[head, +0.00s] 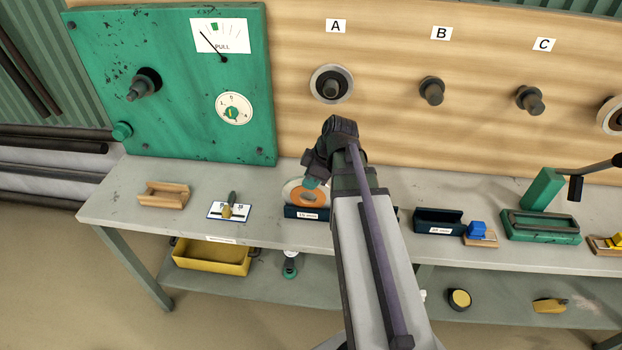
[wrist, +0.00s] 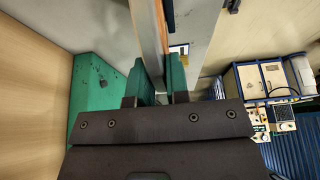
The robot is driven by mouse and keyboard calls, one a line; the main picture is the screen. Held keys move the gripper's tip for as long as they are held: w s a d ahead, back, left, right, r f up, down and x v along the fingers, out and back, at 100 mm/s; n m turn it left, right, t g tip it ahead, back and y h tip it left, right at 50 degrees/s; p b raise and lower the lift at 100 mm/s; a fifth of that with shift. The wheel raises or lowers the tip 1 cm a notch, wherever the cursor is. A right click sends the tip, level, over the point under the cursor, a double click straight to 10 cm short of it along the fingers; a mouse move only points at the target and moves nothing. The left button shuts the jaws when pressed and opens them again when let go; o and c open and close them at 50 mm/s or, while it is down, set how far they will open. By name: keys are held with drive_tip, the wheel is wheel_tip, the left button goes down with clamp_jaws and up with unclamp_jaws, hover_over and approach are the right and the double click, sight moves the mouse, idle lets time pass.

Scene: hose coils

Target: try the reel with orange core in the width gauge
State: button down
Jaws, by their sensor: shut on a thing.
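The reel with the orange core (head: 303,198) is a pale ring around an orange disc and stands upright at the dark blue width gauge (head: 306,214) with a white label. Its lower edge is hidden behind the gauge's front wall, and I cannot tell how deep it sits. My gripper (head: 314,182) is shut on the reel's upper rim, partly hidden by my arm. In the wrist view the green fingers (wrist: 159,82) hold the reel (wrist: 149,35) edge-on, with part of the blue gauge (wrist: 169,18) just right of it.
A wooden cradle (head: 164,195) and a small card (head: 229,211) lie left. A pale reel hangs on peg A (head: 331,87); peg B (head: 432,91) and peg C (head: 530,100) are bare.

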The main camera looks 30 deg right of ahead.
drive_tip(key=c, duration=1)
unclamp_jaws()
drive_tip(key=shift+p+v, duration=3.25)
drive_tip(key=shift+v, duration=0.3)
drive_tip(key=p+v, duration=1)
drive_tip(key=shift+s+d+r, duration=0.15)
drive_tip(key=shift+s+r, duration=0.05)
drive_tip(key=shift+r, duration=0.15)
